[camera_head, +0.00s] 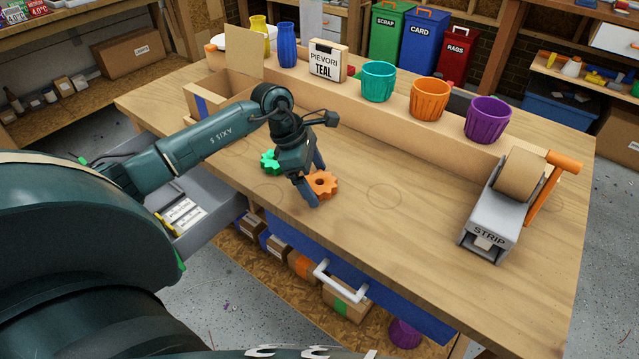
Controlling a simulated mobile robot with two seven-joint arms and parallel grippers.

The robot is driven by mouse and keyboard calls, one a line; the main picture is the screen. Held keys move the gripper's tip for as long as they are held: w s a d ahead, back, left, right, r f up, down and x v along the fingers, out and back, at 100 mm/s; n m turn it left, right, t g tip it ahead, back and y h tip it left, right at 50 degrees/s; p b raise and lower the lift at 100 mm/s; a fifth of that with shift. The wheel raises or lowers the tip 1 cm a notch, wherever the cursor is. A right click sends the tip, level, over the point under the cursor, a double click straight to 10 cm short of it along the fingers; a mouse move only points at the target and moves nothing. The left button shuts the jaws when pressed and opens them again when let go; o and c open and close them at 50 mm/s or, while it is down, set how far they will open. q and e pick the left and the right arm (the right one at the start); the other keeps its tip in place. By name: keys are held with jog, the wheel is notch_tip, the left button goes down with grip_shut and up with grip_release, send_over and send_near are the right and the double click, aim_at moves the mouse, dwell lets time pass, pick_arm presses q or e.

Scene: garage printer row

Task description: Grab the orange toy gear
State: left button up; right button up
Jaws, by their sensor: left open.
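The orange toy gear (323,185) lies flat on the wooden workbench (400,250), left of the middle. My left gripper (315,184) is low over the bench at the gear. Its fingers are apart, one on the near left side of the gear and one at its far side, partly covering it. I cannot tell whether either finger touches the gear. A green toy gear (270,162) lies just left of the gripper, partly hidden behind it. My right gripper is not in view.
Teal (378,82), orange (430,99) and purple (487,120) pots stand on a raised ledge (400,118) behind. A tape dispenser (493,215) marked STRIP stands at the right. An open cardboard box (218,92) is at the back left. The bench between gear and dispenser is clear.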

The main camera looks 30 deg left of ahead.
pick_arm(q)
jog(key=c, duration=1.1)
jog(key=shift+o, duration=0.2)
jog(key=shift+r, duration=0.1)
